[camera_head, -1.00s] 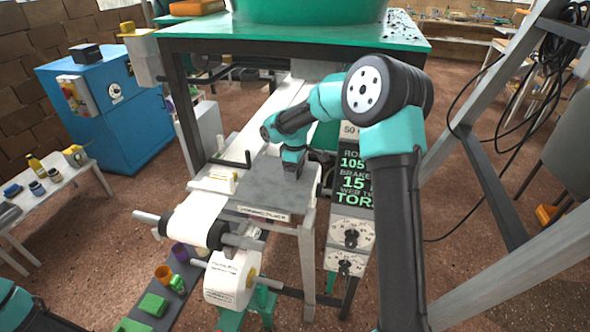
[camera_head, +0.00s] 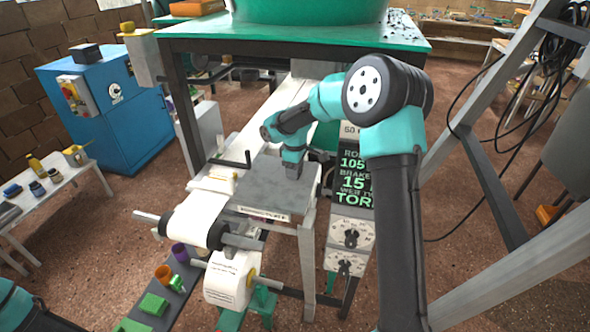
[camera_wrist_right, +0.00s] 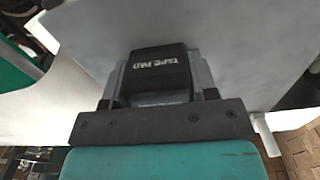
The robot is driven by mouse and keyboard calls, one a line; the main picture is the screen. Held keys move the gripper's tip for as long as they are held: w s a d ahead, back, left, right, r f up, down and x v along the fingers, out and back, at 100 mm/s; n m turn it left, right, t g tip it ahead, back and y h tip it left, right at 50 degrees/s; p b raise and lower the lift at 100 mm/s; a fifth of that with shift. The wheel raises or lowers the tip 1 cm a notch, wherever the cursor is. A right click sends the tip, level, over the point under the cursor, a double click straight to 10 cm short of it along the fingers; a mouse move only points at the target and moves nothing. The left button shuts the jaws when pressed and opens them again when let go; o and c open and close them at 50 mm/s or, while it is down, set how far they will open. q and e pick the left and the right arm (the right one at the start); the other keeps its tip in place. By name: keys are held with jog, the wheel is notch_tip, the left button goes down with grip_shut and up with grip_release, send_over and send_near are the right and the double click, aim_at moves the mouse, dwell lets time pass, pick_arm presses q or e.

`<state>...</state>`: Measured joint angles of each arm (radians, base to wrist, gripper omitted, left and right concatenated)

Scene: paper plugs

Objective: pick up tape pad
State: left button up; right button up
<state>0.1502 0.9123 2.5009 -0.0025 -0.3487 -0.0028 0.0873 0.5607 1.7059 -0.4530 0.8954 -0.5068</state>
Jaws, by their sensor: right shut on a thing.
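The tape pad is a small black block with "TAPE PAD" in white letters, seen in the right wrist view (camera_wrist_right: 155,70). My right gripper (camera_wrist_right: 158,85) is shut on it, with a grey finger on each side. In the head view, my right gripper (camera_head: 292,172) is over the back right part of a grey metal table plate (camera_head: 262,192). The pad is too small to make out there, and I cannot tell whether it touches the plate. Only a piece of my left arm shows at the lower left corner; its gripper is out of view.
A white paper web runs over a roller (camera_head: 195,217) left of the plate, with a paper roll (camera_head: 230,280) below. A control panel with dials (camera_head: 350,235) stands right of the plate. A green-topped bench (camera_head: 290,45) is behind. A blue cabinet (camera_head: 110,115) stands at left.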

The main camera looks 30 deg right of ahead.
jog(key=shift+r, duration=0.1)
jog(key=shift+r, duration=1.25)
jog(key=s+a, duration=0.2)
jog(key=s, duration=0.2)
jog(key=s+a+r, duration=0.1)
jog(key=s+a, duration=0.2)
jog(key=s, duration=0.2)
jog(key=s+a+r, duration=0.1)
jog(key=s+a, duration=0.2)
jog(key=s, duration=0.1)
jog(key=shift+s+a+r, duration=0.15)
jog(key=shift+s+a, duration=0.05)
jog(key=shift+s, duration=0.15)
jog(key=o, duration=0.4)
jog(key=shift+c, duration=1.3)
jog(key=shift+w, duration=0.15)
